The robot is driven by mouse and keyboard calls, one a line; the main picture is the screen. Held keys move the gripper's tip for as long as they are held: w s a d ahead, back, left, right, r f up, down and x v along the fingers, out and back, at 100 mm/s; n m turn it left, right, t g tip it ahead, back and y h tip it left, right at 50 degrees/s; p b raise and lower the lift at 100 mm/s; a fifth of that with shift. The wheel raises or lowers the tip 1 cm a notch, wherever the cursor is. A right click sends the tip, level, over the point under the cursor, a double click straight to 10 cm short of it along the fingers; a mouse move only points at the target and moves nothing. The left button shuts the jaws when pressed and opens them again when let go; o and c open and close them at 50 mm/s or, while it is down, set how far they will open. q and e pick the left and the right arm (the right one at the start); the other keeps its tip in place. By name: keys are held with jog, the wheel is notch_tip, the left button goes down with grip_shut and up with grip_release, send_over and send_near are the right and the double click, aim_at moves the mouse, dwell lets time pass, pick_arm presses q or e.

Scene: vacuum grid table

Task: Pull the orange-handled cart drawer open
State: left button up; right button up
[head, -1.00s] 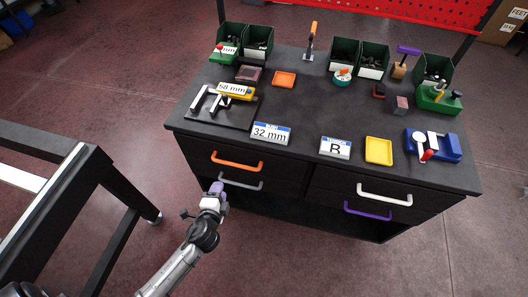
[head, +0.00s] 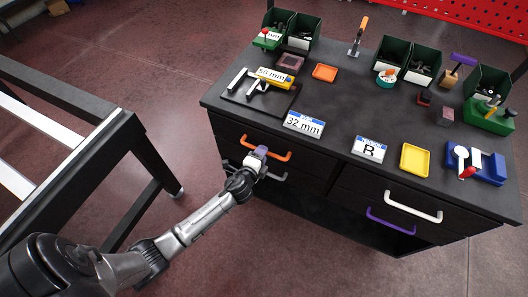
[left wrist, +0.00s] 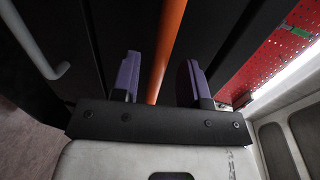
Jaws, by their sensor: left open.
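The cart (head: 330,119) is a dark cabinet with drawers in its front. The orange handle (head: 280,155) is on the upper left drawer (head: 314,162), which looks shut, flush with the front. My left gripper (head: 260,151) is at the left part of this handle and hides some of it. In the left wrist view, the orange handle (left wrist: 168,40) runs between the two purple fingers of my left gripper (left wrist: 158,78). The fingers are apart, with a gap on each side of the bar. My right gripper is in no view.
A grey handle (head: 277,177) is just below, partly behind my left arm. White (head: 413,207) and purple (head: 391,221) handles are on the right drawers. Trays, labels and bins cover the cart top. A dark frame table (head: 112,130) stands at left, with open floor between.

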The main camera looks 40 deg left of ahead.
pick_arm(q)
jog(key=shift+x, duration=1.15)
jog(key=shift+c, duration=0.3)
grip_shut()
